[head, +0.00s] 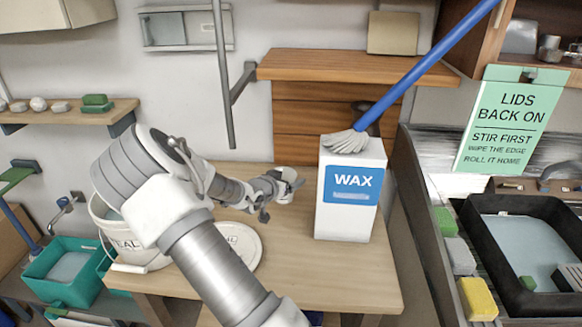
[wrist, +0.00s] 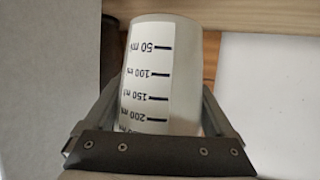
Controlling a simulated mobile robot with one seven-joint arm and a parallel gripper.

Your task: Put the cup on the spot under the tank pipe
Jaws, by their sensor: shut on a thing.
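My gripper (head: 272,190) is shut on a whitish cup (head: 286,174) above the back part of the wooden table, left of the white WAX box. The wrist view shows the cup (wrist: 185,75) between the two fingers (wrist: 160,120), with a label of millilitre marks whose figures appear upside down. A dark vertical pipe (head: 222,75) comes down from the top of the head view and ends above the table, left of the gripper. I cannot tell whether it is the tank pipe. No marked spot can be made out; my arm hides part of the table.
The white WAX box (head: 333,215) stands close right of the gripper, with a blue-handled mop (head: 425,62) on top. A white bucket (head: 108,218) and a round lid (head: 243,240) are on the table's left. The table's front right (head: 345,280) is clear. A wooden shelf (head: 350,66) overhangs behind.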

